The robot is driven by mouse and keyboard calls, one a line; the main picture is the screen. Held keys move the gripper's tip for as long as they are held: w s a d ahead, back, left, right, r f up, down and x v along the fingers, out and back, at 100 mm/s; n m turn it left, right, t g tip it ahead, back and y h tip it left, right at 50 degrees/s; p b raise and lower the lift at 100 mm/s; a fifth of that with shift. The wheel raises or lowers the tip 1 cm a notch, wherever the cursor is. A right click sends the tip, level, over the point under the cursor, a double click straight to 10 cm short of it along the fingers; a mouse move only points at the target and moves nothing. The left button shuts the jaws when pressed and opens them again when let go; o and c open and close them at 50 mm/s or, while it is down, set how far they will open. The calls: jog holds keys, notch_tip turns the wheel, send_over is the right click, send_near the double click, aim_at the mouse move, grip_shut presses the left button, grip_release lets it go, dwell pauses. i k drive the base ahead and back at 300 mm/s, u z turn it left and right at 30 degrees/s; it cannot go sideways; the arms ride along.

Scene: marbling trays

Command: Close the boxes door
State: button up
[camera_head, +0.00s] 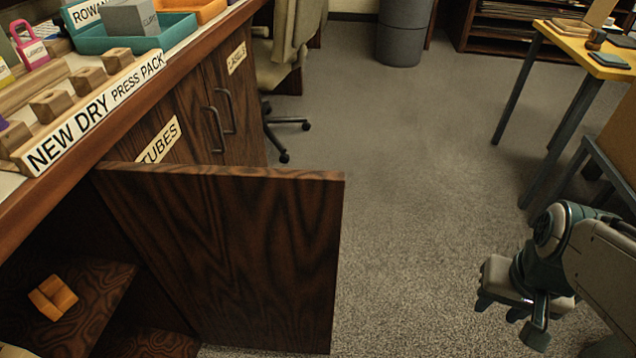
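A dark wood-grained cabinet door (235,255) stands wide open at the left, sticking out from the cabinet front across the floor. No label shows on the face turned to me, and I see no handle on it. Its open compartment shows a shelf (92,290) with a small orange wooden block-like thing (52,297) on it. My gripper (512,310) is at the lower right, well apart from the door, with carpet between them. Its fingers are small and seen at an angle, so I cannot tell whether they are open or shut.
Beyond the open door, closed cabinet doors (190,110) have metal handles and a partly hidden "TUBES" label (160,140). Wooden blocks and trays crowd the counter above. A wheeled chair (285,70) stands behind. A yellow-topped table (575,50) is at the right. The carpet (415,190) between is clear.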

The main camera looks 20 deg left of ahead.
aim_at(249, 256)
jog(key=i, duration=2.35)
jog(key=u, duration=4.45)
jog(key=i, duration=0.2)
jog(key=u, duration=0.25)
